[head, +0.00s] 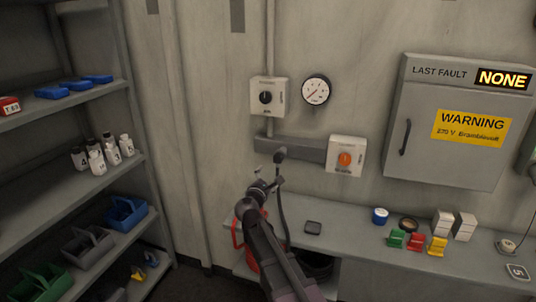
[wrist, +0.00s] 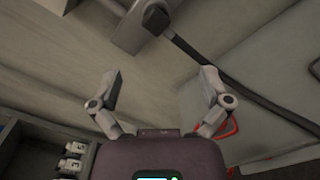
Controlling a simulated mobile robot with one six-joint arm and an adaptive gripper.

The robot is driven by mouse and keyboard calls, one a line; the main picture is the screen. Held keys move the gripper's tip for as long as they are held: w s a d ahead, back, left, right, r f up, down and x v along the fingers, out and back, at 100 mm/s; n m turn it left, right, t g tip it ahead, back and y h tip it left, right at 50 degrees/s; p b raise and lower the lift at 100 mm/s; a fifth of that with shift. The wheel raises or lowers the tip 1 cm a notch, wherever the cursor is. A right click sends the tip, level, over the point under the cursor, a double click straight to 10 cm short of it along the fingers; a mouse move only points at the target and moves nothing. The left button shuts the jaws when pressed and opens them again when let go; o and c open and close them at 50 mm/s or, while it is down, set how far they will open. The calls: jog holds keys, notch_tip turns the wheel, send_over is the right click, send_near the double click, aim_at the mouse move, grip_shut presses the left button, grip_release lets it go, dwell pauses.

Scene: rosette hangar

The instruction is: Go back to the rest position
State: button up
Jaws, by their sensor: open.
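In the head view my gripper (head: 268,172) is at the end of my arm, in front of the wall and above the left end of the bench. A dark cable with a thick end (head: 280,154) hangs close beside it from the grey wall duct (head: 292,147). The cable end also shows above the fingers in the wrist view (wrist: 155,18). I cannot tell from the head view whether the gripper touches the cable.
A grey bench (head: 375,255) holds green, red and yellow pieces, white blocks and a blue tin (head: 380,215). A red object (head: 249,256) stands by its left end. Shelves (head: 60,138) with bottles and bins stand left. A grey cabinet (head: 446,168) hangs right.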

jog(key=s+d+f+m+g+h, duration=0.1)
jog(key=s+d+f+m+g, duration=0.5)
jog(key=d, duration=0.3)
jog(key=s+d+f+m+g, duration=0.4)
jog(key=s+d+f+m, duration=0.2)
jog(key=d+m, duration=0.25)
jog(key=s+f+m+g+y, duration=0.3)
jog(key=s+m, duration=0.1)
jog(key=s, duration=0.4)
jog(key=s+f+m+g+y, duration=0.3)
jog(key=s+m, duration=0.1)
jog(key=s, duration=0.3)
jog(key=shift+s+d+f+g+y, duration=0.15)
jog(key=shift+s+f+g+y, duration=0.05)
jog(key=shift+s+g+y, duration=0.2)
jog(key=shift+o, duration=0.2)
jog(key=shift+w+m, duration=0.15)
jog(key=shift+m, duration=0.1)
